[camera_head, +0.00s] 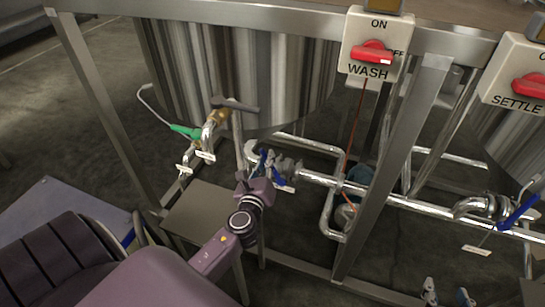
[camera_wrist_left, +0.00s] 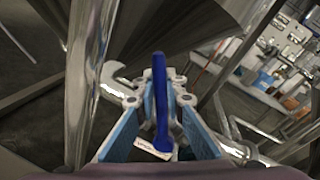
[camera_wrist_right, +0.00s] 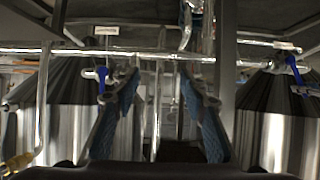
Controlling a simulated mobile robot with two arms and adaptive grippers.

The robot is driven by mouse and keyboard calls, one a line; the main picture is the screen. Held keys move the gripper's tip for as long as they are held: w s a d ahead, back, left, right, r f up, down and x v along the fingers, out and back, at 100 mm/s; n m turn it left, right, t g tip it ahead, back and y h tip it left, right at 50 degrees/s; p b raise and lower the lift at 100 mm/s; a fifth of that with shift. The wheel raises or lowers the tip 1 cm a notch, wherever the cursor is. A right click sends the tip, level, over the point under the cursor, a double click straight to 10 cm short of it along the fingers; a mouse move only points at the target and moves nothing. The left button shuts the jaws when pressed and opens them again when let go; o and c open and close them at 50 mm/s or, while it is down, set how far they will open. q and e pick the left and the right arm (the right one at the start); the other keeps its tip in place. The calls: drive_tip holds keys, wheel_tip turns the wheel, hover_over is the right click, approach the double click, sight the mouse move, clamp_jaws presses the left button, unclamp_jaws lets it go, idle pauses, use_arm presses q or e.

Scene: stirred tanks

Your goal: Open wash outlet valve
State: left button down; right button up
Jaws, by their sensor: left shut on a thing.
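The wash outlet valve has a blue lever handle (camera_head: 279,182) on the pipe below the WASH tank (camera_head: 270,70). My left gripper (camera_head: 262,163) reaches it from the lower left and is shut on the handle. In the left wrist view the blue handle (camera_wrist_left: 160,100) stands upright in the picture between the two blue-padded fingers (camera_wrist_left: 158,115). The fingers partly hide the valve body. My right gripper (camera_head: 448,295) shows only its fingertips at the bottom of the head view. In the right wrist view its fingers (camera_wrist_right: 160,95) are apart, with nothing between them.
The WASH switch box (camera_head: 375,45) with a red knob hangs on the frame above, with the SETTLE box (camera_head: 518,75) further right. A frame leg (camera_head: 390,165) stands right of the valve. Another blue-handled valve (camera_head: 517,213) sits at the far right.

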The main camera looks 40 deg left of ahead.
use_arm(q)
drive_tip(key=shift+s+a+f+n, duration=0.15)
drive_tip(key=shift+a+f+n, duration=0.2)
drive_tip(key=shift+a+n, duration=0.3)
drive_tip(key=c, duration=2)
unclamp_jaws()
drive_tip(key=v, duration=1.1)
drive_tip(key=shift+s+d+r, duration=0.1)
drive_tip(key=shift+s, duration=0.15)
drive_tip(key=shift+s+d, duration=0.1)
drive_tip(key=shift+s, duration=0.15)
drive_tip(key=shift+c, duration=0.6)
